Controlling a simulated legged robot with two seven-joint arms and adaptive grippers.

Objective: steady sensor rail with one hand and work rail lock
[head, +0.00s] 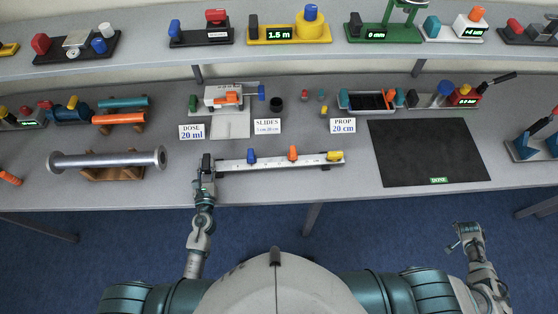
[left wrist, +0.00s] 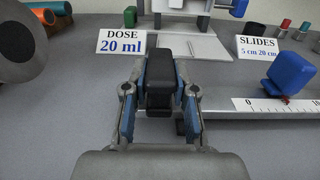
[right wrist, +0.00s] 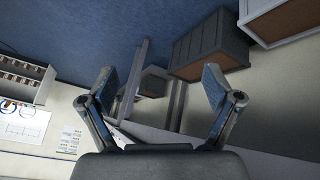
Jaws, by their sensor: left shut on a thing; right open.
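The sensor rail (head: 270,161) is a pale ruled bar lying on the table, with a blue slide (head: 251,155), an orange slide (head: 292,153) and a yellow piece (head: 334,156) at its right end. A black block (head: 206,163) stands at its left end. My left gripper (head: 206,177) is shut on this black block, which shows between the blue finger pads in the left wrist view (left wrist: 160,82). The blue slide also shows there (left wrist: 290,78). My right gripper (head: 466,236) is open and empty, off the table's front edge. I cannot tell which piece is the rail lock.
Cards reading "DOSE 20 ml" (head: 191,132), "SLIDES" (head: 267,126) and "PROP 20 cm" (head: 343,126) stand behind the rail. A flanged metal pipe (head: 108,159) lies on a wooden cradle to the left. A black mat (head: 428,152) lies clear to the right.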

